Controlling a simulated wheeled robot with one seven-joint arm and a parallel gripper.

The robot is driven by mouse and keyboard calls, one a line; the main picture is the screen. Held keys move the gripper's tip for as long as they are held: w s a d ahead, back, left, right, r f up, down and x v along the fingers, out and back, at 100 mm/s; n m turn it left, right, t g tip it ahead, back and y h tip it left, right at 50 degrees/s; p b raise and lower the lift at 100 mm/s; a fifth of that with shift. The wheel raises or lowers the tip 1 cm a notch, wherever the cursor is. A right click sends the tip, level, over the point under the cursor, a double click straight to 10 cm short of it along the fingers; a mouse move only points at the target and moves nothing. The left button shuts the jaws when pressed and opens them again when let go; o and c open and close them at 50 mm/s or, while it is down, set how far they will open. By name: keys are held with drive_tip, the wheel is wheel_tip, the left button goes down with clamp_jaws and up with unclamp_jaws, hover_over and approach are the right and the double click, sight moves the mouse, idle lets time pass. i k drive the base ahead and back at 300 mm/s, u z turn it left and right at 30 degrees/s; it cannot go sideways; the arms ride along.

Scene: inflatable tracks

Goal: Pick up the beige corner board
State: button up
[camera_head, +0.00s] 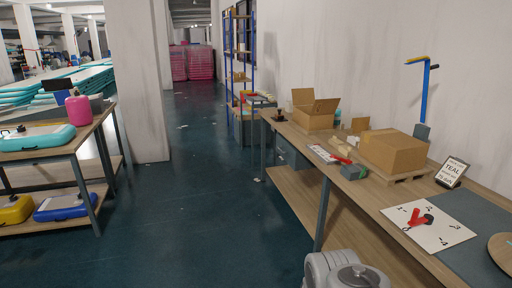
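Pale beige pieces (327,144) lie on the workbench at the right, between the open cardboard box and the closed one. They are small and partly overlapping here, and I cannot tell for sure which is the corner board. A tan upright piece (360,125) shows behind the closed box and is partly hidden. My gripper is not in view; only a rounded grey-white part of my own body shows at the bottom edge, apart from the pieces.
The workbench (398,202) holds an open box (313,110), a closed box (393,151) on a small pallet, a sign (452,172) and a white sheet (429,228) with a red tool. A left table (88,131) carries cases. The dark floor (205,215) between is clear.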

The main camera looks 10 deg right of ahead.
sight(334, 139)
drive_tip(key=z, duration=0.05)
drive_tip(key=i, duration=4.3)
drive_tip(key=u, duration=0.1)
